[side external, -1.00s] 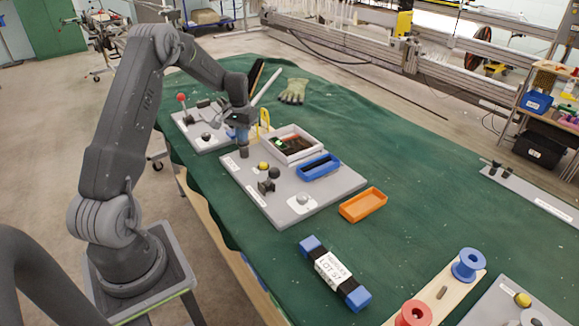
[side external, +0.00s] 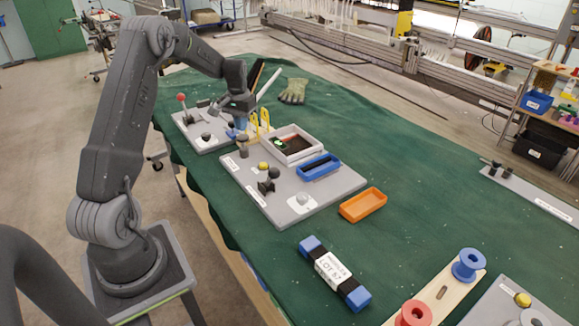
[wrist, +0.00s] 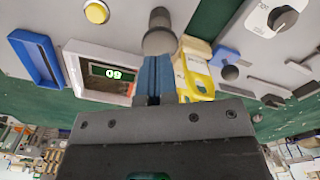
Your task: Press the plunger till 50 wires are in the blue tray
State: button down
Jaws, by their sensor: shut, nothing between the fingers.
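The plunger (side external: 242,146) is a dark grey knobbed post at the back left of the grey board. It also shows in the wrist view (wrist: 158,38). My gripper (side external: 240,124) is shut and empty, its blue fingertips just above and behind the plunger; in the wrist view the fingers (wrist: 154,78) point toward it. The blue tray (side external: 334,171) lies on the board, right of the white box; it also shows in the wrist view (wrist: 24,42). Its contents cannot be made out. The white box's green display (wrist: 114,74) shows digits that look like an upside-down 50.
The white box (side external: 318,152) stands beside the plunger. An orange tray (side external: 363,205) lies to the right.

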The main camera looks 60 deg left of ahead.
dwell(0.3)
jog(key=shift+r, duration=2.5)
